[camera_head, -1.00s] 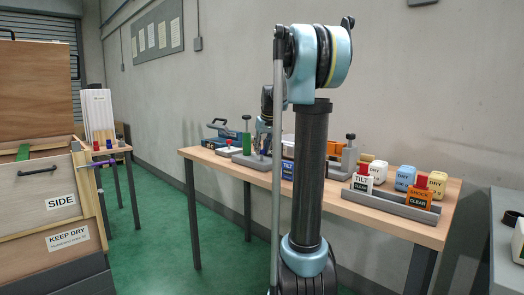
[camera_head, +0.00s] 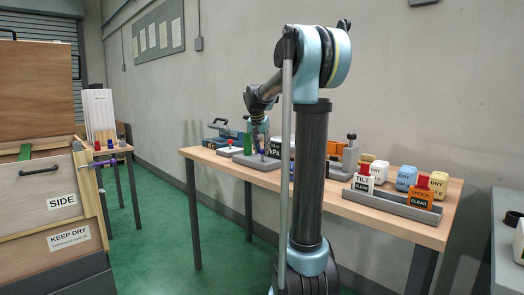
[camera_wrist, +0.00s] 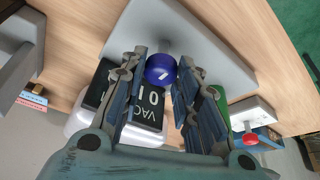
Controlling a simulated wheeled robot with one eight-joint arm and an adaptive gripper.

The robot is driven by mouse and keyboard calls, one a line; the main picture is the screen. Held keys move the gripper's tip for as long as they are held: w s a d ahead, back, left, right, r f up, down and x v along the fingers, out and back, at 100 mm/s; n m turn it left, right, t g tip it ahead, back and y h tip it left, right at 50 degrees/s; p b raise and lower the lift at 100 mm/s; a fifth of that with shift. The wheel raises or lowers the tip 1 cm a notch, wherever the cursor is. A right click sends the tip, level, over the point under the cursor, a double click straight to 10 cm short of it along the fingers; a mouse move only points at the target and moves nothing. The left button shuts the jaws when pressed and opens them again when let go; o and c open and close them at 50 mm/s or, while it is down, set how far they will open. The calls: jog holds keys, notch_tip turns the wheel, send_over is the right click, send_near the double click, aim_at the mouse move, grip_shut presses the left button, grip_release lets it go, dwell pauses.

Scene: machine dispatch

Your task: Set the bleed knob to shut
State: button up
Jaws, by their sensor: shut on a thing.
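A round blue knob (camera_wrist: 160,69) with a short white pointer mark stands on a grey plate (camera_wrist: 205,50) in the wrist view. I take it for the bleed knob; no scale or lettering around it is readable. My gripper (camera_wrist: 162,62) has its two fingers on either side of the knob and is shut on it. A dark display (camera_wrist: 150,104) marked VAC, with digits partly hidden by the fingers, sits right beside the knob. In the head view my gripper (camera_head: 260,142) is over the grey plate (camera_head: 249,162), and the knob is hard to make out.
A white box with a red button (camera_wrist: 250,139) and a green piece (camera_wrist: 217,100) are close by. On the bench, a grey tray (camera_head: 390,206) holds TILT and SHOCK blocks at the right. Bare wood (camera_head: 207,155) shows at the left end.

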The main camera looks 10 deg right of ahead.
jog(key=shift+w+m, duration=0.1)
jog(key=shift+m, duration=0.2)
jog(key=o, duration=1)
jog(key=shift+o, duration=0.2)
jog(key=v, duration=1.2)
jog(key=shift+a+f, duration=0.1)
jog(key=shift+a, duration=0.05)
